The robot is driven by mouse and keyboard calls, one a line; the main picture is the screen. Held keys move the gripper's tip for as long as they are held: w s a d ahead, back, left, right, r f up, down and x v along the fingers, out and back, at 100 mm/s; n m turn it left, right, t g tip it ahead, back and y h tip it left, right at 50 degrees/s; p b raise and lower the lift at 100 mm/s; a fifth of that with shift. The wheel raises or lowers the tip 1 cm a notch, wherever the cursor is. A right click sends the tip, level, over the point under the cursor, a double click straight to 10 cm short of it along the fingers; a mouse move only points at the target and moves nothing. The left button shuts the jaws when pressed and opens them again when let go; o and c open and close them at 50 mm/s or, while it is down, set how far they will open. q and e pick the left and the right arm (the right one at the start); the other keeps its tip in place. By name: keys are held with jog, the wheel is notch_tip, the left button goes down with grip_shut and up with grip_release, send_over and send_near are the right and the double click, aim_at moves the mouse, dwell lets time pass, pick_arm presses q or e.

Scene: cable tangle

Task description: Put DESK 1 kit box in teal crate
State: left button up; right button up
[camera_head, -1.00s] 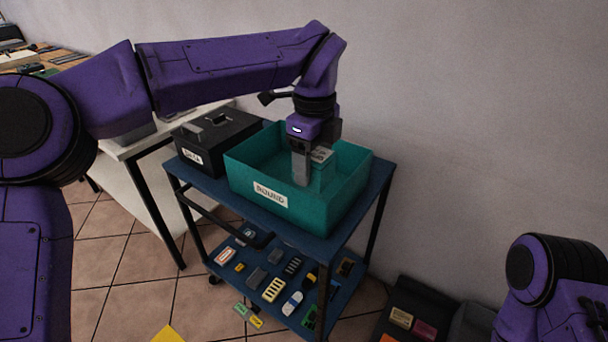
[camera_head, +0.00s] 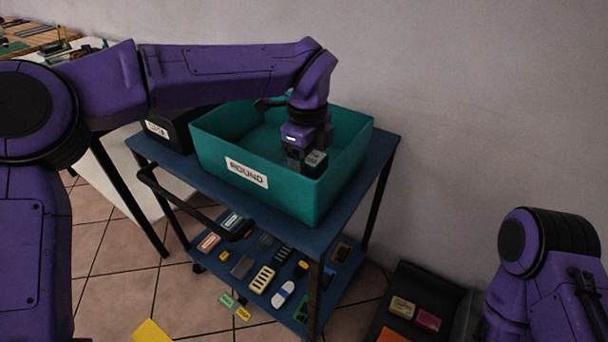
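The teal crate (camera_head: 235,155) stands on the cart's top shelf, with a white label reading "ROUND" on its front. My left gripper (camera_head: 305,168) reaches down into the right part of the crate, close to its front wall. A small grey box with a pale label (camera_head: 316,159) shows at the gripper and appears held by it. The label is too small to read, so I cannot confirm it is the DESK 1 kit box. The fingertips and the box's underside are hidden by the crate wall. My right gripper is not in view; only part of that arm shows at lower right.
A black labelled box (camera_head: 172,130) stands left of the crate on the blue cart (camera_head: 270,222). The lower shelf (camera_head: 262,262) holds several small items. A dark bin (camera_head: 432,290) is on the floor at right. A white workbench (camera_head: 120,180) is behind at left.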

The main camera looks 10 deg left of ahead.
pick_arm(q)
notch_tip(320, 180, down, 4)
jog(key=shift+r, duration=0.25)
jog(key=shift+f, duration=0.1)
jog(key=o, duration=1.1)
jog(key=shift+r, duration=0.4)
notch_tip(320, 180, up, 12)
jog(key=shift+f+p, duration=0.2)
jog(key=shift+p, duration=0.5)
